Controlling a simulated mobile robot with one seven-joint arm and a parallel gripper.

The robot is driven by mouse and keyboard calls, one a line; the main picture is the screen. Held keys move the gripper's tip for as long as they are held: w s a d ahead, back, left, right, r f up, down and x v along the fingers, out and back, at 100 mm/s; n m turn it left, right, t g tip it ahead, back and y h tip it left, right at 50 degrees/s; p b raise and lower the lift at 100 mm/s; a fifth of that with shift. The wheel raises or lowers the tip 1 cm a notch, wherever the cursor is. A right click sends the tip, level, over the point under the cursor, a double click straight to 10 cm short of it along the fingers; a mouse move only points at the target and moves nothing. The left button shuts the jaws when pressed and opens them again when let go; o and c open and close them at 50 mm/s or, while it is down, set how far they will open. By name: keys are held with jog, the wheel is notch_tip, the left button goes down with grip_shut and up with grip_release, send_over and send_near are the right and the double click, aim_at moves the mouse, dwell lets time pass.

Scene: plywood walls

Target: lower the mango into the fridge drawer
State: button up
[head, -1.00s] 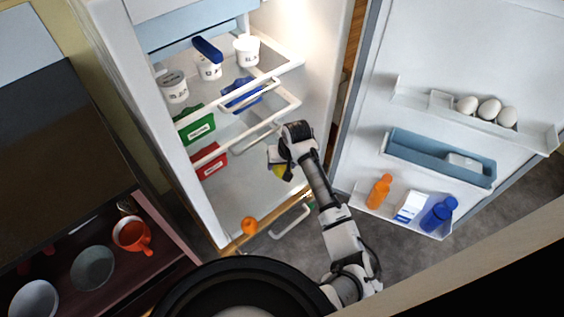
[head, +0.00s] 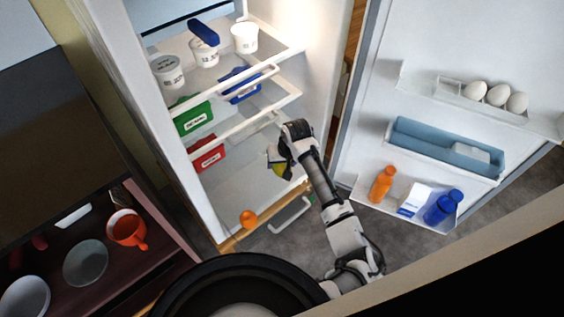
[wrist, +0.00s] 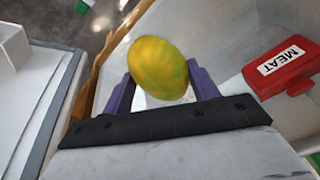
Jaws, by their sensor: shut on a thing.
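The mango (wrist: 158,68) is yellow-green and sits between the two purple fingers of my gripper (wrist: 160,90) in the wrist view. My gripper is shut on it. In the head view the mango (head: 281,168) shows in part below my gripper (head: 278,158), at the front of the fridge's lower section. The fridge drawer (head: 235,205) appears as a pale bin low in the fridge, with an orange object (head: 248,218) near its front left. The mango is held above it; the exact gap cannot be told.
A green box (head: 192,115) and blue box (head: 241,85) sit higher. The open fridge door (head: 450,60) holds eggs and bottles at right. A handle (head: 291,216) juts out in front.

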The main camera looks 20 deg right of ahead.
jog(key=shift+f, duration=0.1)
notch_tip(320, 180, down, 12)
jog(key=b, duration=0.6)
jog(key=shift+f+b, duration=0.25)
jog(key=shift+b, duration=0.1)
dwell(1.3)
jog(key=shift+f+b, duration=1.45)
jog(key=shift+f, duration=1.35)
dwell(1.6)
dwell(0.3)
jog(key=o, duration=1.2)
